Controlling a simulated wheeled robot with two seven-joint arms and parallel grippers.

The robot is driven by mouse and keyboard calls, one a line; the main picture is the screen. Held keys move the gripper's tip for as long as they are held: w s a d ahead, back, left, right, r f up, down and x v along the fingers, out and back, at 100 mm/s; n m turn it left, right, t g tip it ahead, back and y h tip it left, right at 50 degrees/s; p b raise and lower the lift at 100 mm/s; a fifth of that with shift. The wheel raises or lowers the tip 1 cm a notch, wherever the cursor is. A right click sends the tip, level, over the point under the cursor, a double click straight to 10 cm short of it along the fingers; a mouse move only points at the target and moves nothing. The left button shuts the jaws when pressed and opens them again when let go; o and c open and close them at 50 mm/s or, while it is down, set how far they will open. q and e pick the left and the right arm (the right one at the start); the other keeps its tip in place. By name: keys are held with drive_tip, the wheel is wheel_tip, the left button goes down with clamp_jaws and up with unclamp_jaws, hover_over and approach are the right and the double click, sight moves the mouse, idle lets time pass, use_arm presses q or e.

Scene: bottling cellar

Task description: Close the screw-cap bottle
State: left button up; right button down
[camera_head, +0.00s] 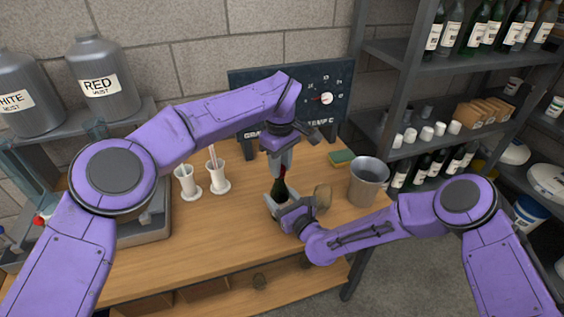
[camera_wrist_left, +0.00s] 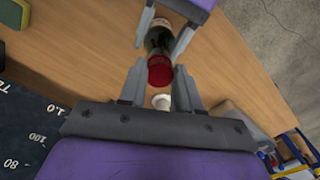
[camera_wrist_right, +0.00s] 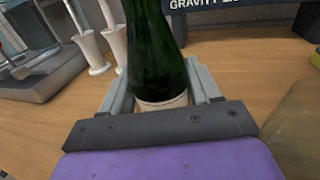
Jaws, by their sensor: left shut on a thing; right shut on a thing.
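The dark green bottle (camera_head: 279,188) stands upright above or on the bench, in front of the gauge board. My right gripper (camera_head: 282,203) is shut on its body, just around the pale label in the right wrist view (camera_wrist_right: 162,103). My left gripper (camera_head: 281,166) points down over the bottle's top. In the left wrist view its fingers (camera_wrist_left: 159,84) are shut on the red cap (camera_wrist_left: 160,70). The cap lines up with the bottle neck (camera_wrist_left: 159,46). I cannot tell whether it is seated on the thread. The bottle's mouth is hidden.
A metal bucket (camera_head: 368,182) and a green-yellow sponge (camera_head: 341,157) are on the right of the bench. Two white stands (camera_head: 219,181) are left of the bottle. The gauge board (camera_head: 335,98) stands behind. The front middle of the bench is clear.

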use_arm(q)
drive_tip(key=m, duration=0.5)
drive_tip(key=shift+a+m, duration=0.15)
drive_tip(key=shift+m, duration=0.15)
drive_tip(key=m, duration=0.4)
drive_tip(key=shift+a, duration=0.1)
drive_tip(key=o, duration=1)
drive_tip(key=shift+c, duration=0.4)
